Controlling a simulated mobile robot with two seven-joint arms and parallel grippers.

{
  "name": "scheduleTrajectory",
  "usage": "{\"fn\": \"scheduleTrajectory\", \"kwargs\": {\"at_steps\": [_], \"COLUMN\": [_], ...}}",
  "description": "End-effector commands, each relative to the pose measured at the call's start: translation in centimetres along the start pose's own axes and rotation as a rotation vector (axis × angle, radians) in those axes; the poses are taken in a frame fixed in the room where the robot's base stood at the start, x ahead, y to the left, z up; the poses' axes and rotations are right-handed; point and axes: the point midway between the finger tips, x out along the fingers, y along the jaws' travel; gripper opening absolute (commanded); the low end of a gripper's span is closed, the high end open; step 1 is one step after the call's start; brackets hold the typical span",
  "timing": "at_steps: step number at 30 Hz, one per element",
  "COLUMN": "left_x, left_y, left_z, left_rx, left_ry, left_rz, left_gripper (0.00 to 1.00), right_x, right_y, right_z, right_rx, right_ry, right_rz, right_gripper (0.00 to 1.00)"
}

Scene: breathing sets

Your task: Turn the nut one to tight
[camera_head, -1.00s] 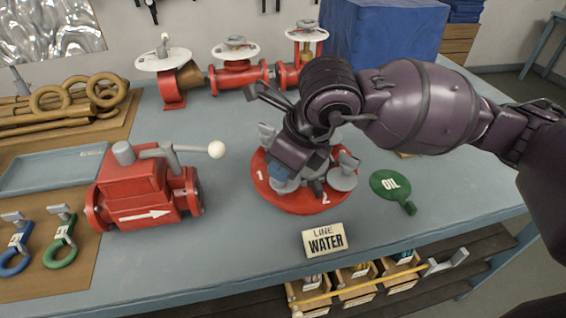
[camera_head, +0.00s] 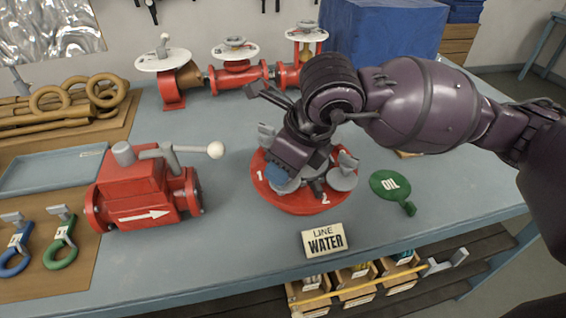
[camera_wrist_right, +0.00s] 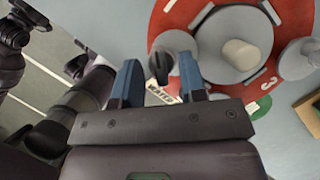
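A red round flange (camera_head: 290,201) with white numbers 1 and 2 lies on the blue-grey table. Grey nuts stand around its rim; one grey nut (camera_head: 343,180) is at its right, beside the 2. My right gripper (camera_head: 286,172) is low over the flange's left front part, near the 1, and hides much of it. In the right wrist view its two blue fingertips (camera_wrist_right: 160,82) are apart. A dark knob-ended piece (camera_wrist_right: 161,63) shows between them, without clear contact. Whether this belongs to nut one I cannot tell. My left gripper is not in view.
A red valve (camera_head: 143,190) with a grey lever stands left of the flange. A "LINE WATER" sign (camera_head: 324,240) is in front and a green OIL tag (camera_head: 391,187) at right. Red pipework (camera_head: 235,75) and a blue box (camera_head: 375,38) stand behind.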

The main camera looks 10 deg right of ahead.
Motion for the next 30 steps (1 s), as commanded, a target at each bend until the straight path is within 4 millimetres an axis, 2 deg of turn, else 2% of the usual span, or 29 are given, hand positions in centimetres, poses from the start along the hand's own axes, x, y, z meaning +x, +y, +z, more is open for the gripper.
{"fn": "scheduleTrajectory", "kwargs": {"at_steps": [16, 21, 30], "left_x": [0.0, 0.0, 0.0], "left_y": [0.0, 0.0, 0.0], "left_z": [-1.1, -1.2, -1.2], "left_rx": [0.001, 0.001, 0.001], "left_ry": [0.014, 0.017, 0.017], "left_rz": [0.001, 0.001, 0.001], "left_gripper": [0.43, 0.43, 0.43], "right_x": [-8.8, -10.1, -10.4], "right_y": [0.0, 0.0, 0.0], "right_z": [0.0, 0.0, 0.0], "right_rx": [-0.001, 0.000, 0.000], "right_ry": [-0.002, -0.001, 0.000], "right_rz": [-0.003, -0.002, -0.001], "right_gripper": [0.38, 0.38, 0.38]}}
